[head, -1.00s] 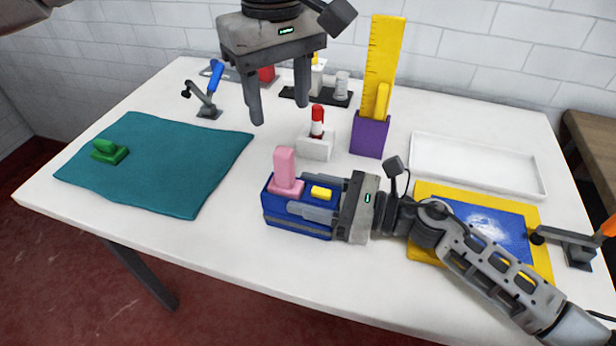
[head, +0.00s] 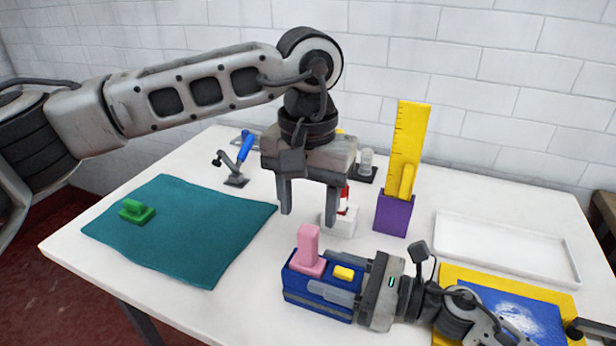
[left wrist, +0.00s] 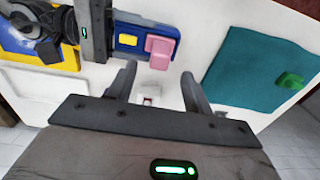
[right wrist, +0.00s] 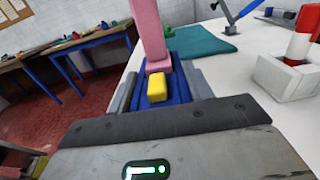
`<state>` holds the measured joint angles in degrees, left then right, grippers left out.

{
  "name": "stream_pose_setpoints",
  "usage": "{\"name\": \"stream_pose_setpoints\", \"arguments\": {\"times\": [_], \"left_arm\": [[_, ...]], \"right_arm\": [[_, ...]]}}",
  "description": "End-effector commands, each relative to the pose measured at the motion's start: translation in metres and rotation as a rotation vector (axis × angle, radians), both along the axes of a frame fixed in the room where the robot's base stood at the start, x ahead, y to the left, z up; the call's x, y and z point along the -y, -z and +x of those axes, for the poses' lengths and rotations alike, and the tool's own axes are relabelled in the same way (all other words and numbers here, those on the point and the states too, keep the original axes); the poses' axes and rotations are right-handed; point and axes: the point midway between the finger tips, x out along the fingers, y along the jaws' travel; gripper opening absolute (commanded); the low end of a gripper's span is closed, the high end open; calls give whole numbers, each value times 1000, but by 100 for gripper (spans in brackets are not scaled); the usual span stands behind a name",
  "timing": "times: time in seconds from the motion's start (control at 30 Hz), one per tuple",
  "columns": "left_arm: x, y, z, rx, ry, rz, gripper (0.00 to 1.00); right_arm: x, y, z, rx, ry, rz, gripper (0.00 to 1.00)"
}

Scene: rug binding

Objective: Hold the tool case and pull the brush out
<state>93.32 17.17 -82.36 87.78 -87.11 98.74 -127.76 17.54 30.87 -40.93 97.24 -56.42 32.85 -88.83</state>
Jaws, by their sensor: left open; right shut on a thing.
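The blue tool case (head: 318,297) lies near the table's front edge, with a pink upright handle (head: 308,243), apparently the brush's, and a small yellow block (head: 344,273) on top. My right gripper (head: 331,277) is shut across the case's sides; in the right wrist view its fingers flank the blue case (right wrist: 180,92). My left gripper (head: 309,216) is open and empty, fingers pointing down, above and behind the pink handle. In the left wrist view, the pink handle (left wrist: 160,48) is ahead of the open fingers, apart from them.
A white holder with a red-and-white item (head: 340,222) stands close behind the case. A purple block with a yellow ruler (head: 394,215) is to its right. A teal mat (head: 180,230) carries a green piece (head: 137,212). A white tray (head: 505,247) is at right.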

Motion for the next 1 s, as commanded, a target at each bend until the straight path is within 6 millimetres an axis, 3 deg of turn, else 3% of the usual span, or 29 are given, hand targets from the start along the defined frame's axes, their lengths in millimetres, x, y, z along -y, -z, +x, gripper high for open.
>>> {"name": "stream_pose_setpoints", "arguments": {"times": [0.2,0.4,0.8,0.97,1.0], "left_arm": [[0,42,0,-2,-3,1,51],[-1,64,0,-1,-3,0,51],[0,70,0,1,-3,0,51],[0,70,0,1,-3,0,6],[0,70,0,1,-3,0,2]], "right_arm": [[0,0,0,0,0,0,18],[0,0,0,0,0,0,18],[0,0,0,0,1,0,18],[0,0,0,0,1,0,18],[0,0,0,0,1,0,18]]}}
